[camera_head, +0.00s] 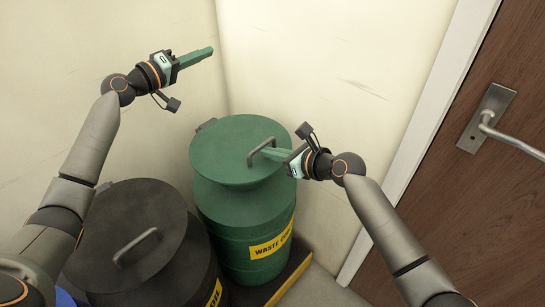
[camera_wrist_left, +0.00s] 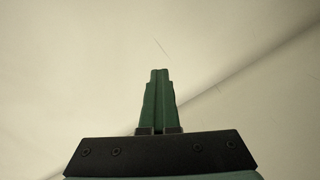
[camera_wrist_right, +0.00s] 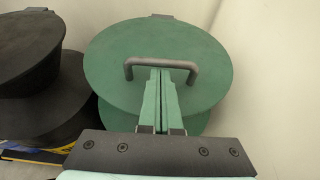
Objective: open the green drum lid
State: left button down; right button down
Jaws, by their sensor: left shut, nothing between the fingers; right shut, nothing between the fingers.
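The green drum (camera_head: 222,235) stands in the corner, with a round green lid (camera_head: 225,150) on top. The lid has a grey bar handle (camera_head: 259,146); the lid and handle also show in the right wrist view (camera_wrist_right: 120,95). I cannot tell whether the lid sits fully down. My right gripper (camera_head: 264,153) is shut and empty, its fingertips at the handle. In the right wrist view they end at the middle of the bar; I cannot tell whether they touch it or reach under it. My left gripper (camera_head: 210,51) is shut and empty, raised near the wall, clear of the drums.
A black drum (camera_head: 160,225) with its own bar handle stands to the left of the green drum. A blue object (camera_head: 65,298) shows at the lower left edge. Cream walls (camera_head: 330,60) meet behind the drums. A brown door (camera_head: 440,175) with a lever handle is at the right.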

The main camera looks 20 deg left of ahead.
pick_arm(q)
jog(key=c, duration=1.6)
grip_release()
pick_arm(e)
jog(key=shift+r, duration=0.1)
pick_arm(q)
jog(key=c, duration=0.9)
grip_release()
